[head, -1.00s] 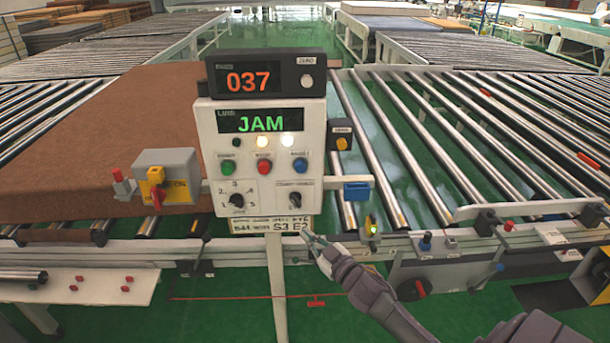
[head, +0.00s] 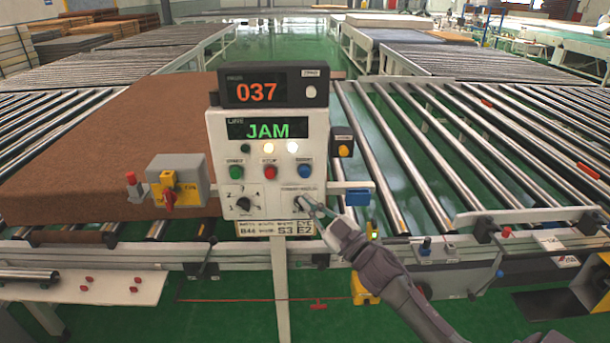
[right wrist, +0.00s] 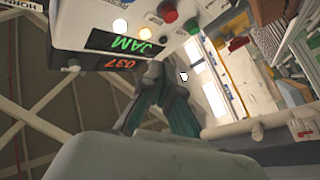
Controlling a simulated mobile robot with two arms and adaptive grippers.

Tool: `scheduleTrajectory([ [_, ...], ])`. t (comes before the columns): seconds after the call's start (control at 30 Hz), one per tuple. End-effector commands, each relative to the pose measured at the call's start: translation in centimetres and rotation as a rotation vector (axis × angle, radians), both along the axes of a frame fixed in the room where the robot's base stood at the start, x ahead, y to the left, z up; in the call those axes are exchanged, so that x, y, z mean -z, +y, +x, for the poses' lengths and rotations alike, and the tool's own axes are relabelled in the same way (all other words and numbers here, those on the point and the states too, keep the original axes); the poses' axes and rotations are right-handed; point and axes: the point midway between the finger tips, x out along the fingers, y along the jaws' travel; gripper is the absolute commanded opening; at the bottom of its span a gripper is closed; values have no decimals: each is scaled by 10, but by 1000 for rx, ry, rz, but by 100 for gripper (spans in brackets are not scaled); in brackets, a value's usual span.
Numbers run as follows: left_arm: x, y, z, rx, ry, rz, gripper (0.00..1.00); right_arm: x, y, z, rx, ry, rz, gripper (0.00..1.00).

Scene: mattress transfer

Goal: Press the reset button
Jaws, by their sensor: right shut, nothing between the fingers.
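The white control panel (head: 222,150) stands on a post, its display reading JAM (head: 267,130). Below the display are a green button (head: 236,172), a red button (head: 270,172) and a blue button (head: 305,171); the small labels are hard to read, and the blue one's seems to say reset. The right wrist view shows the gripper (right wrist: 158,92) near the upside-down panel (right wrist: 80,22). My left gripper is out of view.
A counter reading 037 (head: 257,92) tops the panel. A yellow-grey switch box (head: 180,178) with a red knob is at left, a blue block (head: 357,197) at right. A brown mattress (head: 100,150) lies on the rollers behind. Roller conveyors (head: 450,140) fill the right.

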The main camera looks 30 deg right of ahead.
Motion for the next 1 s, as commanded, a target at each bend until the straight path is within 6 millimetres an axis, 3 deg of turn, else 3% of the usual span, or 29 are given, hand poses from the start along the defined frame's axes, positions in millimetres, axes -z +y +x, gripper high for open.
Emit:
scheduleTrajectory([
  [0.6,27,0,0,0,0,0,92,1,-39,64,0,-1,-1,0],
  [1.0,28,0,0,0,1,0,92,0,-45,73,1,1,-1,0],
])
